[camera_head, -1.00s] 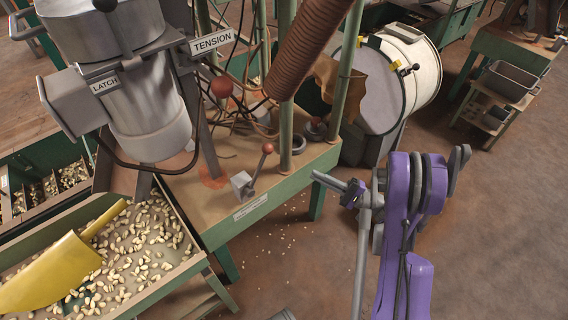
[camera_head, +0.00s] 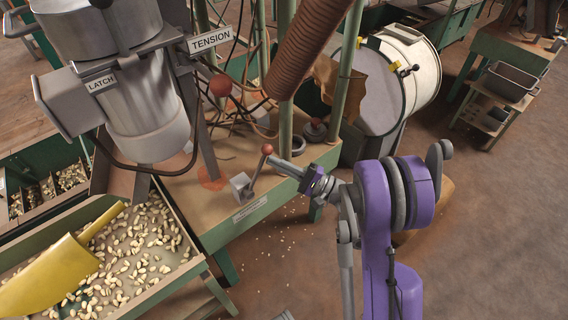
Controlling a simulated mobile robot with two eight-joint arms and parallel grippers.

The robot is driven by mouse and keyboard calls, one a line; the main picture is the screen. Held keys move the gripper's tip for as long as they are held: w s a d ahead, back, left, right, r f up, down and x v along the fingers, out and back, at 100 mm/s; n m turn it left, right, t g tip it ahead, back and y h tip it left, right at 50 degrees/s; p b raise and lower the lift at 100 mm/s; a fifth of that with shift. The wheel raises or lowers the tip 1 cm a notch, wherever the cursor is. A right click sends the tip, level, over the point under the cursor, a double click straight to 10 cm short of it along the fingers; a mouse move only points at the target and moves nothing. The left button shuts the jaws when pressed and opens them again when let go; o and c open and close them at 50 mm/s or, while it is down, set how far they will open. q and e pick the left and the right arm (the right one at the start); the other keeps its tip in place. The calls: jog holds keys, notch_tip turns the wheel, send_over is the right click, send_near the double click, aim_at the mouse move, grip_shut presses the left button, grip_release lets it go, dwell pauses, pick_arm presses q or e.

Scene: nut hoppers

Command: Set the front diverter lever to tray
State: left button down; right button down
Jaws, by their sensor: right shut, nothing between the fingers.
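The front diverter lever (camera_head: 258,171) stands at the front edge of the hopper table. It has a grey block base (camera_head: 241,185), a thin rod tilted up to the right, and a red ball knob (camera_head: 267,149). My right gripper (camera_head: 271,160) reaches in from the right with its fingers shut and empty. Its tip is just below and right of the knob, beside the upper rod; I cannot tell whether it touches. The label plate (camera_head: 250,208) on the table edge below the lever is too small to read. My left gripper is not in view.
A steel hopper (camera_head: 150,110) with LATCH and TENSION signs stands left of the lever, with another red knob (camera_head: 221,86) behind. A nut tray (camera_head: 190,268) with a yellow scoop (camera_head: 50,275) is at lower left. Green posts (camera_head: 286,120) and a white drum (camera_head: 415,65) stand behind.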

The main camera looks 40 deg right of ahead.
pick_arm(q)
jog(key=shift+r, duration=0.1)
pick_arm(e)
jog(key=shift+a+r, duration=0.1)
